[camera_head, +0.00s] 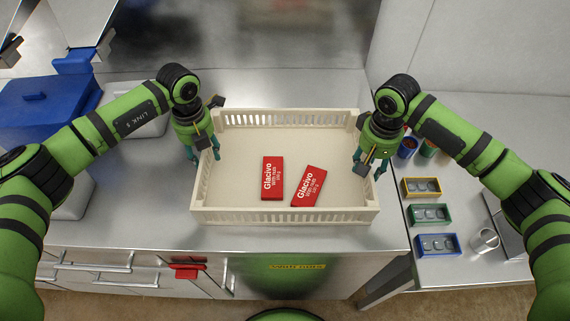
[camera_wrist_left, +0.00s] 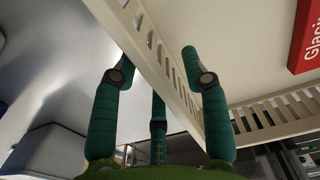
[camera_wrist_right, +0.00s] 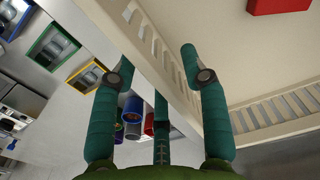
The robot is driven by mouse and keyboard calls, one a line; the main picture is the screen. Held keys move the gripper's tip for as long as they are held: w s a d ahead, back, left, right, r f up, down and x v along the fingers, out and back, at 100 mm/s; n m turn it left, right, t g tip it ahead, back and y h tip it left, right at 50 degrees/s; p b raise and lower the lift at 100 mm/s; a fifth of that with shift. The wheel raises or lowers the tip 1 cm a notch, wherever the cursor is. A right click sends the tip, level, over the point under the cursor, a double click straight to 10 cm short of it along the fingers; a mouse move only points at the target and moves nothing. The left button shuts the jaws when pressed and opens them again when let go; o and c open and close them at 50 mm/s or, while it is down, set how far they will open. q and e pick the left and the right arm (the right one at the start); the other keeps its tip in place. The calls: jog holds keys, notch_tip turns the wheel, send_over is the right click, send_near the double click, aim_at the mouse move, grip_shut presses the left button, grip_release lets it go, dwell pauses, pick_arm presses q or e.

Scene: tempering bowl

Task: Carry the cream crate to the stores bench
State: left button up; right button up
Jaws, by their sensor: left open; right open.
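The cream crate (camera_head: 285,216) stands on the steel bench, with slotted side walls. Two red Glacivo packs (camera_head: 272,178) (camera_head: 309,187) lie flat on its floor. My left gripper (camera_head: 204,153) is open at the crate's left wall; in the left wrist view its fingers (camera_wrist_left: 160,75) straddle that wall (camera_wrist_left: 172,62). My right gripper (camera_head: 369,165) is open at the right wall; in the right wrist view its fingers (camera_wrist_right: 158,72) straddle that wall (camera_wrist_right: 165,50). I cannot tell whether any finger touches the wall.
A blue lidded box (camera_head: 45,108) stands at the left. On the right-hand surface are yellow (camera_head: 421,187), green (camera_head: 430,214) and blue (camera_head: 437,245) trays, a metal cup (camera_head: 484,240) and small containers (camera_head: 407,147). A red object (camera_head: 187,270) shows at the bench's front.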

pick_arm(q)
jog(key=shift+f, duration=1.05)
pick_arm(e)
jog(key=shift+f, duration=1.05)
pick_arm(q)
grip_shut()
pick_arm(e)
grip_shut()
pick_arm(q)
jog(key=shift+r, duration=0.1)
pick_arm(e)
jog(key=shift+w+r, duration=0.1)
